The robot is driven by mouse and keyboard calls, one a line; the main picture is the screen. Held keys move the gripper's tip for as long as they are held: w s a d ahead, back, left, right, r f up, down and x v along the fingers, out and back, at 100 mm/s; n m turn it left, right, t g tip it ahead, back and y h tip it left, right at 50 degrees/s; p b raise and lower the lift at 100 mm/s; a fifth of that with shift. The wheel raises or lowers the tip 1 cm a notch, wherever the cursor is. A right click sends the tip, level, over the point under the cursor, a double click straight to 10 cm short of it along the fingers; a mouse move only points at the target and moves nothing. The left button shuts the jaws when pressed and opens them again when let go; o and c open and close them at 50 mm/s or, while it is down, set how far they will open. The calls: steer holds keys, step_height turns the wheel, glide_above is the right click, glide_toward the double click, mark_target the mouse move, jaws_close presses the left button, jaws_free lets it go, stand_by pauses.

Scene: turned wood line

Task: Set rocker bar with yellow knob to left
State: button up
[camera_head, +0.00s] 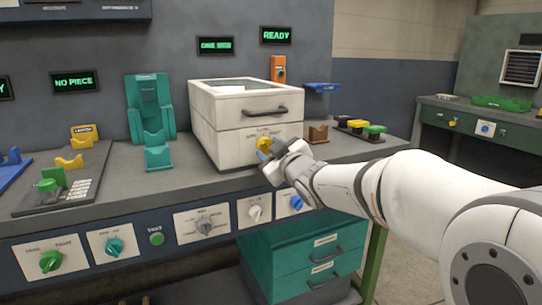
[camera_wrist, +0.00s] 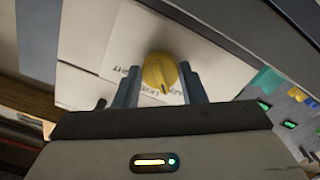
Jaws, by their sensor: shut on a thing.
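A yellow knob (camera_wrist: 160,75) sits on the white front face of a box-like unit, with lettering around it. In the wrist view my gripper (camera_wrist: 160,92) has one finger on each side of the knob and is shut on it. A dark pointer mark shows on the knob's face. In the head view the yellow knob (camera_head: 264,144) is partly hidden by my gripper (camera_head: 267,151), which reaches in from the right. The white unit (camera_head: 225,146) has a drawer-like upper part with a dark handle (camera_head: 265,112). The knob's setting is too small to read.
A green stand (camera_head: 150,100) stands left of the white unit. A brown block (camera_head: 318,134) and a row of coloured buttons (camera_head: 358,128) lie to its right. Below, the bench front carries several knobs, including a green one (camera_head: 50,261). Teal drawers (camera_head: 300,262) sit underneath.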

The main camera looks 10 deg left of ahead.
steer(key=shift+n+b, duration=0.35)
steer(key=shift+n, duration=0.15)
stand_by(0.4)
steer(key=o, duration=1)
steer(key=p+v, duration=0.1)
steer(key=v, duration=0.6)
steer(key=shift+s+d+p, duration=0.25)
steer(key=shift+s+p, duration=0.05)
steer(key=shift+p, duration=0.05)
